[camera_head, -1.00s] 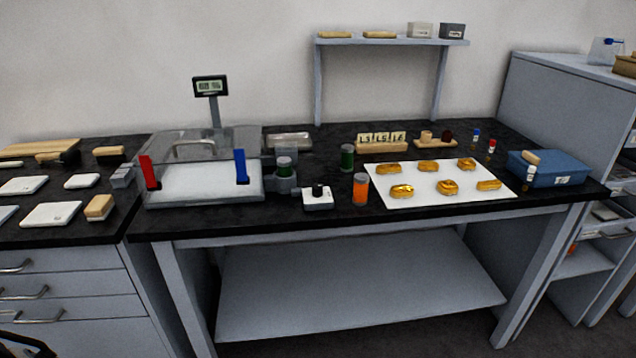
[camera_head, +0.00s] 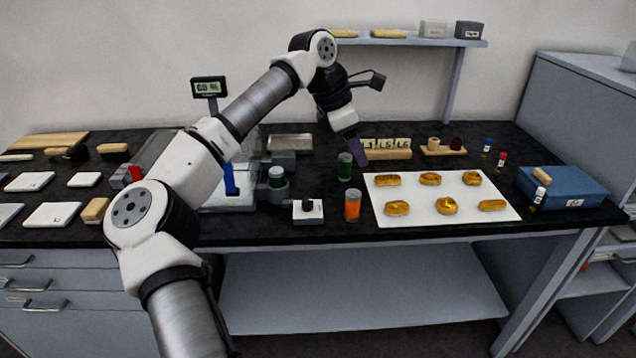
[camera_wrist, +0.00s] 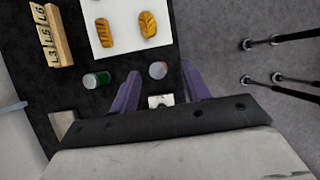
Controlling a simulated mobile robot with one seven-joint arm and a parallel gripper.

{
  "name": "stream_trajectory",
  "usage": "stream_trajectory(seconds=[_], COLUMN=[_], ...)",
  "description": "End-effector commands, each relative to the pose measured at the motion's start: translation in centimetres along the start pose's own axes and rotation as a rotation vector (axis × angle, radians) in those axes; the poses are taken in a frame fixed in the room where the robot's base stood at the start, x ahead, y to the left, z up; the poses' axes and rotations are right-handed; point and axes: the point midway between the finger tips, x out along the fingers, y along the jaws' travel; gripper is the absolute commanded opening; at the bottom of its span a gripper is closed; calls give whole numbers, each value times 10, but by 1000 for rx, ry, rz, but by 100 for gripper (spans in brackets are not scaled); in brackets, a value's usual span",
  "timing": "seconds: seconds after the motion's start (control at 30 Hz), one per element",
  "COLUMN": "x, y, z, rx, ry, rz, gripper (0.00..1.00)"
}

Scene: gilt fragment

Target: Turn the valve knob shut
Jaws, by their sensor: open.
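A small white block (camera_head: 308,216) with a black knob (camera_head: 308,204) on top stands near the front edge of the black counter; it is the likeliest valve knob, though I cannot tell for certain. In the wrist view, part of a white block (camera_wrist: 161,101) shows between my fingers, and its lower part is hidden by my gripper body. My gripper (camera_head: 357,150) has purple fingers and hangs above the counter, up and to the right of the knob. In the wrist view my gripper (camera_wrist: 160,92) is open, its fingers well apart and empty.
A white sheet (camera_head: 413,213) with several gold pieces lies to the right. A balance with a blue upright (camera_head: 229,180) is left, partly behind my arm.

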Motion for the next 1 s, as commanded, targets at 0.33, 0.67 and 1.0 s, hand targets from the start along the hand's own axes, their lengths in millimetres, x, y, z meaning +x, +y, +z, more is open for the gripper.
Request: stream_trajectory(seconds=[0.33, 0.67, 1.0], x=[-36, 16, 72], y=[29, 27, 27], z=[-105, -128, -153], rx=[-124, -122, -123], ry=[443, 437, 436], rz=[24, 18, 20], gripper=[47, 47, 47])
